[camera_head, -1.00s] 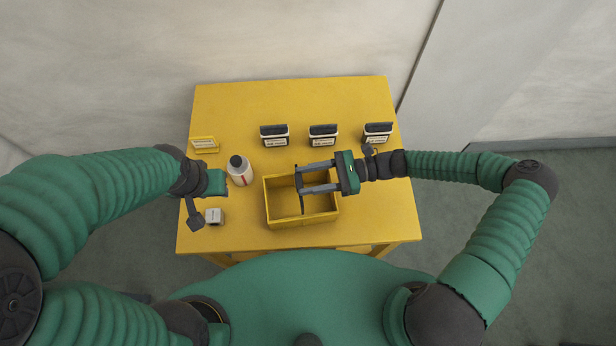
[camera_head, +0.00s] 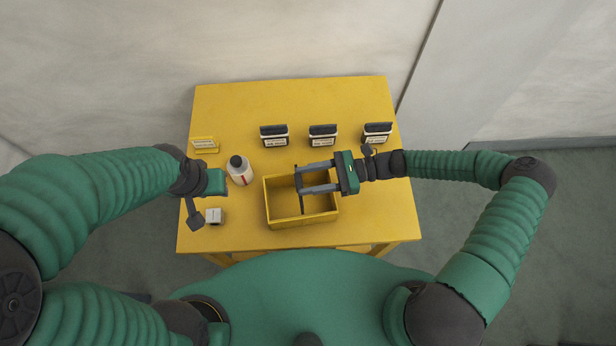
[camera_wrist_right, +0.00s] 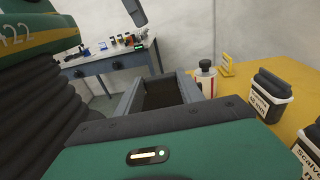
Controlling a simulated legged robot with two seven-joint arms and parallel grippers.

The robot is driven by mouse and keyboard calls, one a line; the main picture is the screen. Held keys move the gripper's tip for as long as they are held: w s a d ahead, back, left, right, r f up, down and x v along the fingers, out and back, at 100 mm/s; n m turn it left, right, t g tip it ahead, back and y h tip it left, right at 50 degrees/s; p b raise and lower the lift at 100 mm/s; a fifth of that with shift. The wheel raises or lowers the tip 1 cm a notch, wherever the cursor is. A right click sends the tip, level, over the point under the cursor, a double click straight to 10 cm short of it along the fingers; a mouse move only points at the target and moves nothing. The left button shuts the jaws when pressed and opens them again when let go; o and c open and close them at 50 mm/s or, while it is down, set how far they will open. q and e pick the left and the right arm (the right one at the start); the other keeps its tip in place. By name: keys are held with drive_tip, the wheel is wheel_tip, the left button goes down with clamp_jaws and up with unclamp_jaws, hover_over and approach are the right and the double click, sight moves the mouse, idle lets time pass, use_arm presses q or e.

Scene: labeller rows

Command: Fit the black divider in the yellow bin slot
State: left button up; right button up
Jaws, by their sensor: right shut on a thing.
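The yellow bin (camera_head: 305,221) stands open on the table, front of centre. My right gripper (camera_head: 300,181) reaches over the bin from the right and is shut on the black divider (camera_head: 301,204). The divider shows as a thin dark upright strip inside the bin, running front to back near its middle. The fingers hide its rear part, and I cannot tell whether its lower edge is seated in the slot. In the right wrist view the divider (camera_wrist_right: 162,93) is a dark panel between the grey fingers. My left gripper (camera_head: 214,182) hangs left of the bin; its fingertips are hidden.
A white bottle (camera_head: 241,174) with a dark cap stands just left of the bin. A small pale box (camera_head: 214,216) lies near the front left. A yellow sign holder (camera_head: 204,145) and three black-lidded containers (camera_head: 323,135) stand behind. The table's (camera_head: 330,100) back is clear.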

drive_tip(key=shift+f+b, duration=3.25)
drive_tip(key=shift+f, duration=1.05)
drive_tip(key=o, duration=1.5)
drive_tip(key=d+b, duration=0.1)
drive_tip(key=d, duration=0.4)
drive_tip(key=w+d+r+b, duration=0.1)
drive_tip(key=d, duration=0.5)
drive_tip(key=d+b, duration=0.1)
drive_tip(key=d, duration=0.4)
drive_tip(key=shift+w+d+r, duration=0.15)
drive_tip(key=shift+w+d, duration=0.2)
drive_tip(key=shift+d, duration=0.05)
